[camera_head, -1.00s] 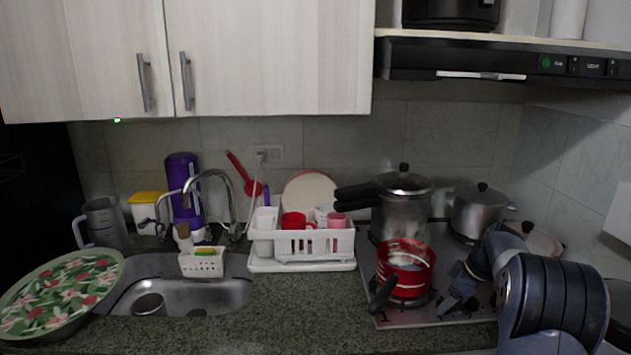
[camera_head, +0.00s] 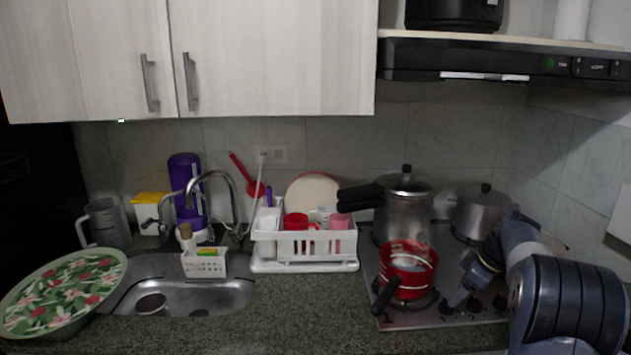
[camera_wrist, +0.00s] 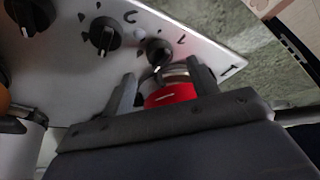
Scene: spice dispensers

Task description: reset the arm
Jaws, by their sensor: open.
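My dark arm reaches in from the lower right in the head view. My gripper (camera_head: 461,298) is low over the front of the stove, right of the red pot (camera_head: 407,272). In the wrist view my gripper's two dark fingers (camera_wrist: 162,84) are spread apart. A red item with a silvery rim (camera_wrist: 170,93) shows between them, partly hidden by the gripper body. I cannot tell what it is or whether the fingers touch it.
Stove knobs (camera_wrist: 104,36) are close to the fingers. A tall steel pot (camera_head: 404,212) and a lidded pot (camera_head: 484,212) stand behind. A white dish rack (camera_head: 304,263) is left of the stove. The counter front (camera_head: 300,315) is clear.

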